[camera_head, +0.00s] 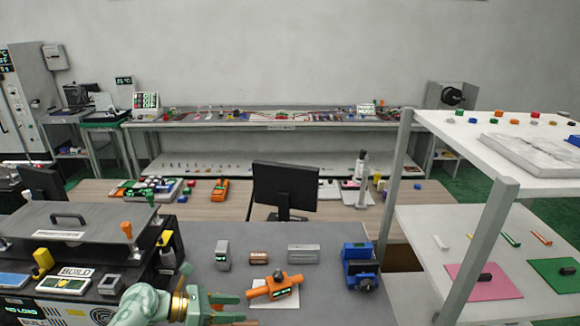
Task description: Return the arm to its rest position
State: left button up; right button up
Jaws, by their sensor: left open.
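My left gripper (240,308) reaches in from the bottom left, with its green arm and gold-coloured wrist ring. Its two fingers are apart with nothing between them, over the grey bench. An orange fixture with a crossbar (274,287) sits on a white plate just right of the fingertips, and a gap seems to separate them. My right gripper is out of view.
A blue vise-like block (359,267) stands right of the orange fixture. Several small metal blocks (303,254) lie behind it. A black monitor (285,188) stands farther back. A white shelf unit (508,183) with grey posts bounds the right side. Bare bench (340,306) shows at front right.

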pick_arm(q)
jog(key=s+f+m+y, duration=0.4)
jog(key=s+m, duration=0.4)
jog(key=m, duration=0.2)
jog(key=s+f+m+y, duration=0.4)
jog(key=s+m, duration=0.4)
jog(key=m, duration=0.1)
jog(key=s+a+r+m+t+y, duration=0.2)
jog(key=s+a+r+m+y, duration=0.35)
jog(key=a, duration=0.25)
jog(key=s+a+r+m+t+y, duration=0.1)
jog(key=s+a+r+m+y, duration=0.4)
jog(key=a+r+m, duration=0.25)
jog(key=s+d+f+g+h+b, duration=0.1)
jog(key=s+d+f+h+b, duration=0.15)
jog(key=f, duration=1.35)
jog(key=s+d+f+g+h+b, duration=0.1)
jog(key=d+f+g+b, duration=0.15)
jog(key=f, duration=1.45)
jog(key=s+f+n+g+h+b, duration=0.1)
jog(key=s+f+b, duration=0.4)
jog(key=s+f, duration=1.5)
jog(key=n+g, duration=0.1)
jog(key=n, duration=0.1)
jog(key=shift+s+a+f+n+h, duration=0.2)
jog(key=shift+a+f+n+h, duration=0.1)
jog(key=shift+f+h, duration=0.1)
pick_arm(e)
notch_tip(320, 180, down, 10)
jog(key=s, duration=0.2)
